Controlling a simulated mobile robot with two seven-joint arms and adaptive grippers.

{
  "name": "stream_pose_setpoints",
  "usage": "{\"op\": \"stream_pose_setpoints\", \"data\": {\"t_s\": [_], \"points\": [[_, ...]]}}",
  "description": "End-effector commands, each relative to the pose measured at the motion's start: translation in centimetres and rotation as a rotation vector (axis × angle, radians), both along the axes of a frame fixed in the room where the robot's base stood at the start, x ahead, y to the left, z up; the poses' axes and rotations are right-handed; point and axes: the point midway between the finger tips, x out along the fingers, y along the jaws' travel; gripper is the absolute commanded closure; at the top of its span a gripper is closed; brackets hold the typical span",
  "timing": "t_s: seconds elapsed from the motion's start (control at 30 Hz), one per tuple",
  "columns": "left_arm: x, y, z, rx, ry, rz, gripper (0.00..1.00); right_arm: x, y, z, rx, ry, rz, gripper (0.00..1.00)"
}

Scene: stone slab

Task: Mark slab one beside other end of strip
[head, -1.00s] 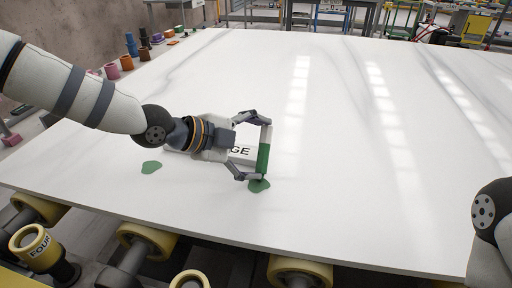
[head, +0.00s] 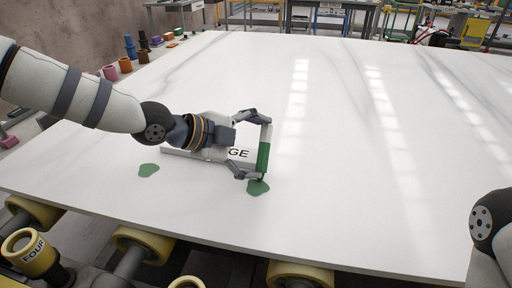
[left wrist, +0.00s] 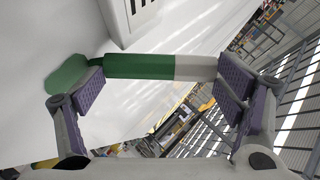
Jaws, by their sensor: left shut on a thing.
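My left gripper (head: 256,146) is shut lengthwise on a green-and-white marker (head: 264,155), its fingers at the two ends. The marker stands nearly upright over the white slab (head: 350,190), green end down. That end is at a green patch (head: 258,187) on the slab; contact is hard to tell. A second green patch (head: 149,170) lies to the left. The pale strip (head: 240,154), lettered "GE" where visible, lies between the patches, partly hidden by my gripper. The left wrist view shows the marker (left wrist: 140,66) between purple pads, the patch (left wrist: 66,76) and the strip (left wrist: 132,18). My right gripper is out of view.
Yellow rollers (head: 140,243) sit below the slab's front edge. A yellow cup-like piece marked "FOUR" (head: 32,250) stands at the lower left. Several coloured pieces (head: 125,65) line the far left edge. The slab's right side is bare.

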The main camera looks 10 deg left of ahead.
Motion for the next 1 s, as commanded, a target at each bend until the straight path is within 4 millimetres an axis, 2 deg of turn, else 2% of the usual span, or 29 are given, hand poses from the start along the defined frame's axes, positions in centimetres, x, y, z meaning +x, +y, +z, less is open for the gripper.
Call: {"op": "stream_pose_setpoints", "data": {"t_s": [0.17, 0.7, 1.0], "points": [[0.0, 0.0, 0.1, 0.002, 0.000, 0.000, 0.35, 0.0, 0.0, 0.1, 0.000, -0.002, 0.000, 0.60], [0.0, 0.0, 6.8, 0.000, -0.003, 0.002, 0.35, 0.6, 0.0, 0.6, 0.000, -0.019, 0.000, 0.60], [0.0, 0.0, 7.1, 0.001, 0.000, 0.001, 0.35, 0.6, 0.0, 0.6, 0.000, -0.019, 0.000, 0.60]]}}
